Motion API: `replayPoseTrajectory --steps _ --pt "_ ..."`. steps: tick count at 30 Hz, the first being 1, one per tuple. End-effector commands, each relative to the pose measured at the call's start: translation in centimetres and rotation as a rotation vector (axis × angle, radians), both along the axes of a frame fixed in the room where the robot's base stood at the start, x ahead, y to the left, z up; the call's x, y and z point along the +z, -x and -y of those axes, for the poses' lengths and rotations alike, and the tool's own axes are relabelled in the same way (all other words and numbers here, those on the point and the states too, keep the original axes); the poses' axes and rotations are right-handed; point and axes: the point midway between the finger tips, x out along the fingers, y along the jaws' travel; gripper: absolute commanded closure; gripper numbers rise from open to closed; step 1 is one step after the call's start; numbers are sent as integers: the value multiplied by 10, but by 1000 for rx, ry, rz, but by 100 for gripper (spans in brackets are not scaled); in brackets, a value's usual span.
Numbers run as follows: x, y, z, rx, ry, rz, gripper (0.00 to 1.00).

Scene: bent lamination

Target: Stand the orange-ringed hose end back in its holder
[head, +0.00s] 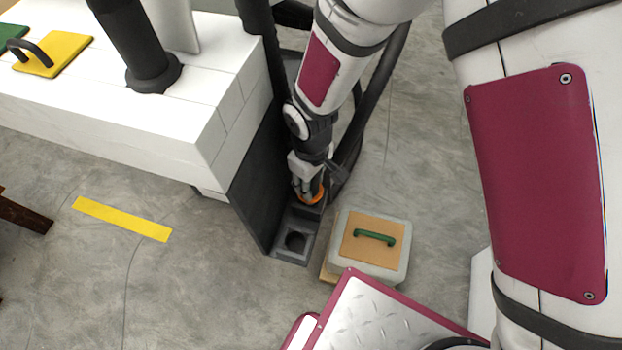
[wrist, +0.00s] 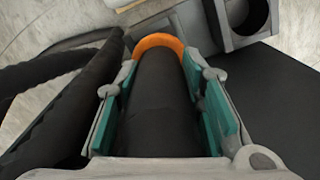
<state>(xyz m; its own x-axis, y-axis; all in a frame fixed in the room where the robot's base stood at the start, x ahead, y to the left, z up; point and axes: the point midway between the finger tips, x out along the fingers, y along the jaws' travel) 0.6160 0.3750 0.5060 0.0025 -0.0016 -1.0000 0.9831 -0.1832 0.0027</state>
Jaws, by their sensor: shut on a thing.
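My gripper (head: 308,187) is low beside the white bench's end, pointing down, and is shut on the black hose end (wrist: 160,100). The hose lies between the two green finger pads in the wrist view. Its orange ring (wrist: 158,41) shows just beyond the fingertips, and the ring also shows in the head view (head: 318,196). The dark holder (head: 291,258) stands on the floor against a dark panel, with an open, empty-looking socket. In the wrist view the holder (wrist: 272,15) is at the top right, apart from the ring. The hose tip beyond the ring is hidden.
A grey box (head: 343,220) with a tan lid and green handle stands right of the holder. The white bench (head: 120,130) is at left, its dark end panel (head: 254,195) close to my gripper. Black hoses (wrist: 62,95) run beside my gripper. Floor (head: 190,290) at left front is clear.

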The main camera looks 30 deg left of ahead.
Motion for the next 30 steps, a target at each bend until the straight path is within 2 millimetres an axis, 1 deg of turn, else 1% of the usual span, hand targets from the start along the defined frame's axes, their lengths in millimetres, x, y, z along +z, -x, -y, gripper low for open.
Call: replayPoseTrajectory --steps 8,20,30 --pt "0 0 0 0 -1 0 87" --pt "-14 0 -1 0 -1 0 87" --pt "-14 0 -1 0 -1 0 87"
